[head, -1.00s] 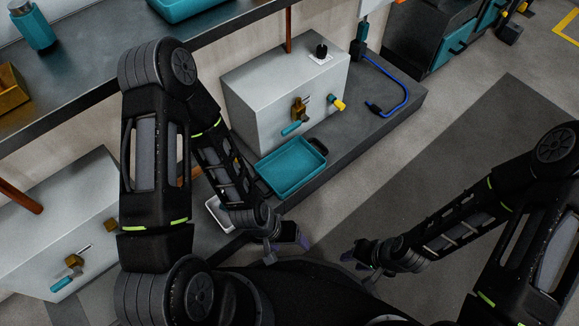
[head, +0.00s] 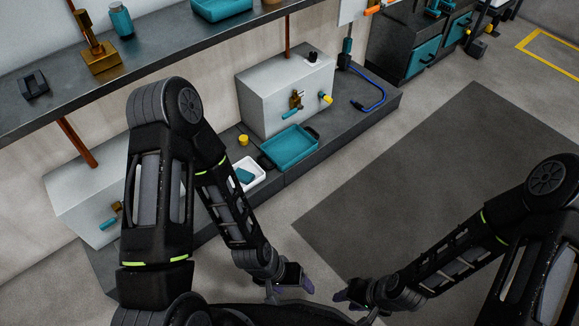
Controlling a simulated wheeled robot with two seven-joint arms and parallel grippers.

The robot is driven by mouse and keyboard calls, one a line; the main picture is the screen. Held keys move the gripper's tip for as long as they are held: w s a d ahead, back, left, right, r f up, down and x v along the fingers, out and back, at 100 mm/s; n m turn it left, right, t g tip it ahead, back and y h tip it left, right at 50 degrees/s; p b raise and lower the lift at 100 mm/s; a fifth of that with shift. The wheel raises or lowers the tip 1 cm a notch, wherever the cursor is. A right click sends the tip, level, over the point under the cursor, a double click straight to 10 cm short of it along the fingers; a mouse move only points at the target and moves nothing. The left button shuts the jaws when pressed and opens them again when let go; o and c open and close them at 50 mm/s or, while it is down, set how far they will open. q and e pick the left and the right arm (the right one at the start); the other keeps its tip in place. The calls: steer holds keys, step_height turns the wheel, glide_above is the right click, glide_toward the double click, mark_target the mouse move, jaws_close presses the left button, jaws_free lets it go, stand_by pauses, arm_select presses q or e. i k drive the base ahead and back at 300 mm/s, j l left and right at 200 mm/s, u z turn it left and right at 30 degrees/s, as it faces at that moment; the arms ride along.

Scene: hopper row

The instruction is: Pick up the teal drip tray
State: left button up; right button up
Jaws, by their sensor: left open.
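The teal drip tray (head: 290,148) is a shallow rectangular tray with dark handles at its ends. It sits on the low dark ledge in front of the white hopper box, below that box's teal-handled valve. Another teal tray (head: 222,8) lies on the upper shelf. My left gripper (head: 290,288) is open and empty, well below the drip tray in the picture and apart from it. My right gripper (head: 345,300) is to the right of the left one, apart from the tray; its jaws are too small and dark to read.
A white tray (head: 247,172) with a teal item and a yellow cup (head: 243,140) stand left of the drip tray. The white hopper box (head: 270,100) is behind it. A blue hose (head: 374,98) lies to the right. Open floor with a dark mat (head: 430,170) is at right.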

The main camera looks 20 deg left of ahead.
mark_target(287, 148)
steer(key=i+j+z, duration=0.45)
steer(key=j, duration=0.2)
steer(key=i+j+z, duration=0.2)
steer(key=j, duration=0.2)
steer(key=i+j+z, duration=0.1)
steer(key=j+z, duration=0.15)
steer(key=j, duration=0.15)
